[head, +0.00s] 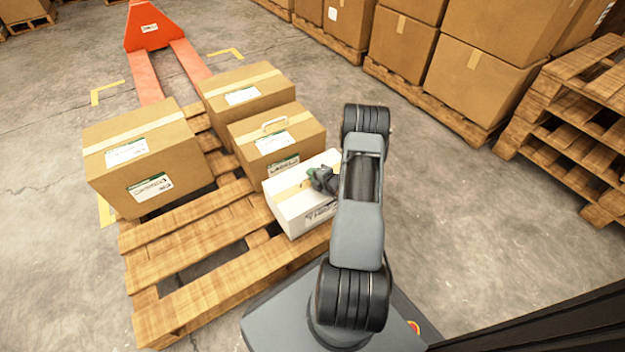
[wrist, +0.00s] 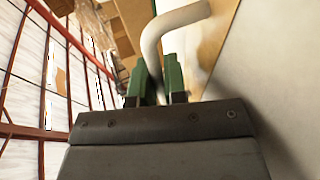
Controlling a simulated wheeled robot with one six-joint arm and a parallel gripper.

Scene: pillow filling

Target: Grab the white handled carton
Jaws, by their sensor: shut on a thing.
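The white carton (head: 290,207) sits on the near right part of the wooden pallet (head: 150,260), with a tan tape strip and a label on its front. My gripper (head: 318,179) is at its top, and my arm hides its right part. In the wrist view, the white curved handle (wrist: 170,22) passes between the green fingers of my gripper (wrist: 160,82), which are shut on it. The carton's pale surface (wrist: 275,80) fills the right side of that view. In the head view the carton appears to rest on the pallet.
A brown carton with a white handle (head: 275,140) stands right behind the white one. Other brown cartons (head: 245,88) and (head: 145,160) stand on the same pallet. An orange pallet jack (head: 155,30) is behind. Stacked pallets (head: 570,120) stand at right, with open floor between.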

